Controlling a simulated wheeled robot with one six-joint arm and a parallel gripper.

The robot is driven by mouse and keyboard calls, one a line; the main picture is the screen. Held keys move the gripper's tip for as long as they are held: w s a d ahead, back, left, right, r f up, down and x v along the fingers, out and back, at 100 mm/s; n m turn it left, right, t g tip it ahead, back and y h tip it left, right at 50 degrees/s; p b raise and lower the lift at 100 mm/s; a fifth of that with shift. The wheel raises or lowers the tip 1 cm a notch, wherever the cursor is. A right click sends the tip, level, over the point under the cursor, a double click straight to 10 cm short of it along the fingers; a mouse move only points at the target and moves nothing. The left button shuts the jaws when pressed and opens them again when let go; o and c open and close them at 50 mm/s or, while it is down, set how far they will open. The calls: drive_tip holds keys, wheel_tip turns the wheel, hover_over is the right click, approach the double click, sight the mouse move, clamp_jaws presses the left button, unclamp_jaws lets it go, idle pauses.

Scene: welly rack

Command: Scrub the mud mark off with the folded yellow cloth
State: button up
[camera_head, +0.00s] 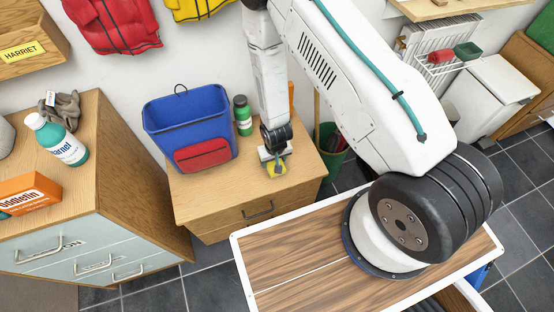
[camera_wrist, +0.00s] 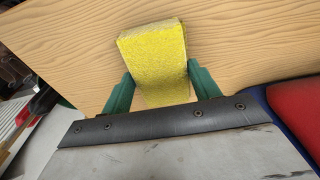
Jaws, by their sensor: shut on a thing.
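The folded yellow cloth (camera_wrist: 155,60) is between the two green fingers of my gripper (camera_wrist: 160,88) in the wrist view. My gripper is shut on it. In the head view my gripper (camera_head: 274,163) points down at the right part of the low wooden cabinet's top (camera_head: 215,205), with the yellow cloth (camera_head: 278,169) at or just above the wood. I cannot tell whether the cloth touches the top. No mud mark shows on the visible wood in either view; the cloth and gripper hide part of the top.
A blue bin (camera_head: 200,112) with a red pocket stands left of my gripper, and a green bottle (camera_head: 243,115) stands behind it. A taller cabinet (camera_head: 130,150) at the left holds a teal bottle (camera_head: 58,140) and an orange box (camera_head: 30,194). A green bucket (camera_head: 332,143) stands at the right.

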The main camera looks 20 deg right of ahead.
drive_tip(key=shift+w+f, duration=0.1)
drive_tip(key=shift+w, duration=3.6)
wheel_tip(320, 180, up, 6)
